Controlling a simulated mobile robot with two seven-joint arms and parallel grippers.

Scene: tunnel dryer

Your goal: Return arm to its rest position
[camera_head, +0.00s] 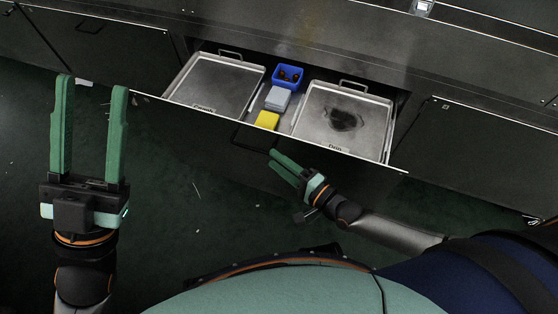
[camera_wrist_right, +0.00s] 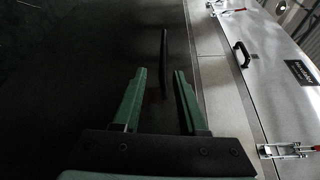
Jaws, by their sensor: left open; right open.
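My left gripper (camera_head: 90,130) has two green fingers spread wide apart, is empty, and is raised over the dark floor at the left of the head view. My right gripper (camera_head: 280,165) is open and empty, low in front of the open drawer (camera_head: 215,130) and near its handle (camera_head: 246,141). I cannot tell whether it touches the handle. In the right wrist view its green fingers (camera_wrist_right: 160,100) stand apart with nothing held between them. A dark bar (camera_wrist_right: 164,60) shows beyond the fingers there.
The drawer holds two metal trays (camera_head: 190,94) (camera_head: 312,134), a blue bin (camera_head: 283,70) with dark round things, a grey-blue block (camera_head: 277,99) and a yellow block (camera_head: 267,120). Dark cabinet fronts (camera_head: 470,140) flank it. The green floor (camera_head: 190,230) is clear except for small scraps.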

